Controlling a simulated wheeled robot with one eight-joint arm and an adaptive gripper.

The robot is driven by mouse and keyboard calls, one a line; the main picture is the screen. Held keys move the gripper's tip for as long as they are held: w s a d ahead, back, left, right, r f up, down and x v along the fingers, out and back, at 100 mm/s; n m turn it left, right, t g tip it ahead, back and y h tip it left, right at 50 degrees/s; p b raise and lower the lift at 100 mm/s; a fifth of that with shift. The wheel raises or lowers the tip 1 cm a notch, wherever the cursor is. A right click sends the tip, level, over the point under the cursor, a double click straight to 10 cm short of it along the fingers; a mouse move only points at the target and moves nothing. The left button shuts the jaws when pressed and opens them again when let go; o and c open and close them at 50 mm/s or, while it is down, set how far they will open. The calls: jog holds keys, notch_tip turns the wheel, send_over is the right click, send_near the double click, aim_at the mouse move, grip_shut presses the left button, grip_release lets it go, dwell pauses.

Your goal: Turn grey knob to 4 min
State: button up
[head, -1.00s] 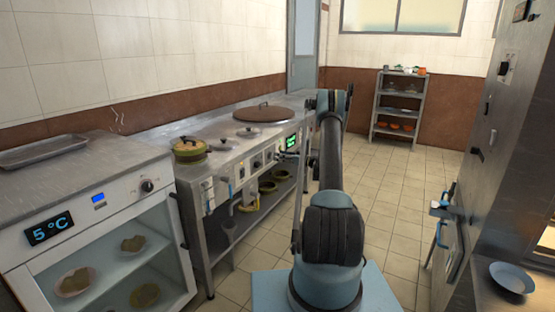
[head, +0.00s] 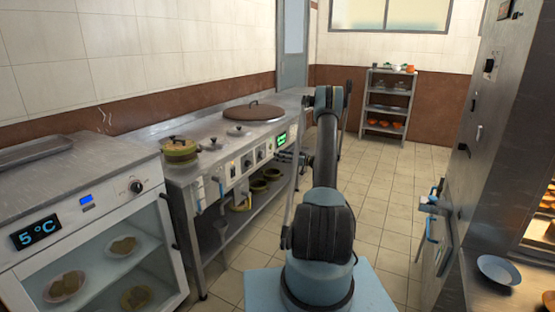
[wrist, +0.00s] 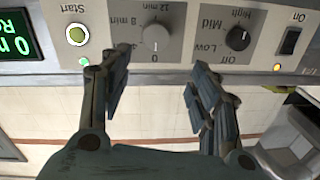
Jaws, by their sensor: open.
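The grey knob (wrist: 156,39) is on the steel control panel, with a min scale around it. The wrist view is upside down. Its pale mark appears to face the 0, though this is small. In the head view the same knob (head: 261,154) is tiny. My gripper (wrist: 157,75) is open and empty in the wrist view, with its fingers apart on either side of the knob's line. The fingertips look short of the knob; contact cannot be told. In the head view my gripper (head: 284,157) is beside the panel front.
A darker Off/Low/Mid/High knob (wrist: 238,38) is next to the grey knob. A green start button (wrist: 77,34), a green display (wrist: 15,35) and a black switch (wrist: 291,41) flank them. A lidded green pot (head: 178,150) stands on the counter. The tiled aisle (head: 380,190) is clear.

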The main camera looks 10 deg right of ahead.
jog(key=v, duration=1.1)
dwell(1.0)
dwell(0.3)
jog(key=v, duration=1.1)
jog(key=shift+d+f, duration=0.15)
jog(key=shift+d, duration=0.25)
jog(key=shift+s, duration=0.15)
